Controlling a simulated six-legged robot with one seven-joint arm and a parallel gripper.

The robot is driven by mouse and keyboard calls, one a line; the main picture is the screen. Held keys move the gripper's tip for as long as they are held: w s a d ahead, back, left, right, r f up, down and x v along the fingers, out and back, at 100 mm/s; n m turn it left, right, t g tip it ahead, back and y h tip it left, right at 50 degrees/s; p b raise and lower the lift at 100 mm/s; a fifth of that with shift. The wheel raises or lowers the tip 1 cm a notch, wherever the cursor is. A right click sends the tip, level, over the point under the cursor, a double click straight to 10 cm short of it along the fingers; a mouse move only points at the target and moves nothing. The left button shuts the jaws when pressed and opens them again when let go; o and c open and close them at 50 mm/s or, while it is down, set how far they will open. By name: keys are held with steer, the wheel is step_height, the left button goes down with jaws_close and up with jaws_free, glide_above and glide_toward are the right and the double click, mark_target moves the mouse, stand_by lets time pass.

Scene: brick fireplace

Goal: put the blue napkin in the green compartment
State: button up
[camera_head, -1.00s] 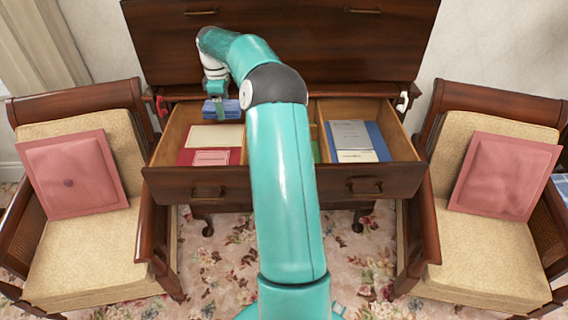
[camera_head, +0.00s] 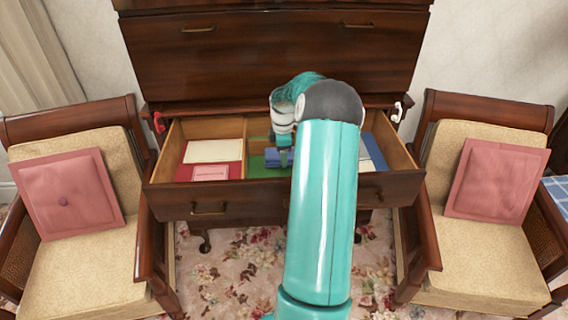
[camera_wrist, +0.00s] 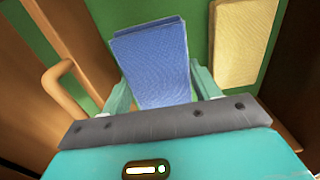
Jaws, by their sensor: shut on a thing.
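The folded blue napkin (camera_head: 274,158) is held by my gripper (camera_head: 284,148) at the middle section of the open drawer, over the green compartment (camera_head: 256,166). In the wrist view the blue napkin (camera_wrist: 152,62) sits between the two teal fingers of my gripper (camera_wrist: 161,90), which is shut on it. Green lining shows around it in the wrist view (camera_wrist: 103,18). My arm hides the right part of the compartment. I cannot tell whether the napkin touches the floor of the compartment.
A pale yellow item (camera_wrist: 244,42) lies to the right of the napkin in the wrist view, and a curved wooden piece (camera_wrist: 62,92) is at left. The red compartment (camera_head: 236,171) holds cream and pink papers. The blue compartment (camera_head: 373,150) is partly hidden. Armchairs flank the drawer.

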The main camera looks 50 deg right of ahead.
steer(key=shift+s+f, duration=0.1)
steer(key=shift+f, duration=1.7)
steer(key=shift+f, duration=0.1)
steer(key=o, duration=1)
steer(key=shift+c, duration=0.2)
